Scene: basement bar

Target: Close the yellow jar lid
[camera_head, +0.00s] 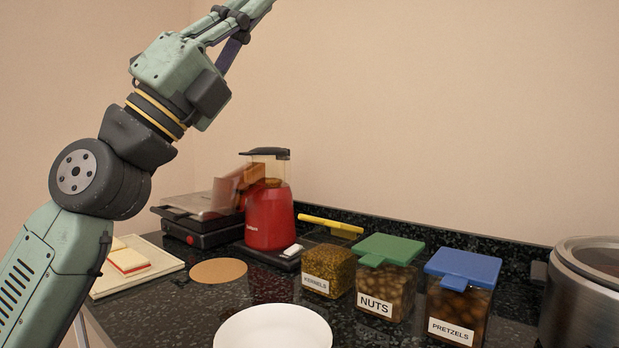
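The jar labelled KERNELS (328,262) stands on the dark counter, leftmost of three jars. Its yellow lid (331,226) is swung up and open, seen nearly edge-on above the jar's back. My gripper (262,5) is raised high at the top of the view, well above and to the left of the jar. It is cut off by the upper frame edge, so its fingertips are not fully seen. Nothing can be seen held in it.
Jars with a green lid (388,248) and a blue lid (463,266) stand closed to the right. A white bowl (272,333) is in front. A metal pot (580,310) is far right.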

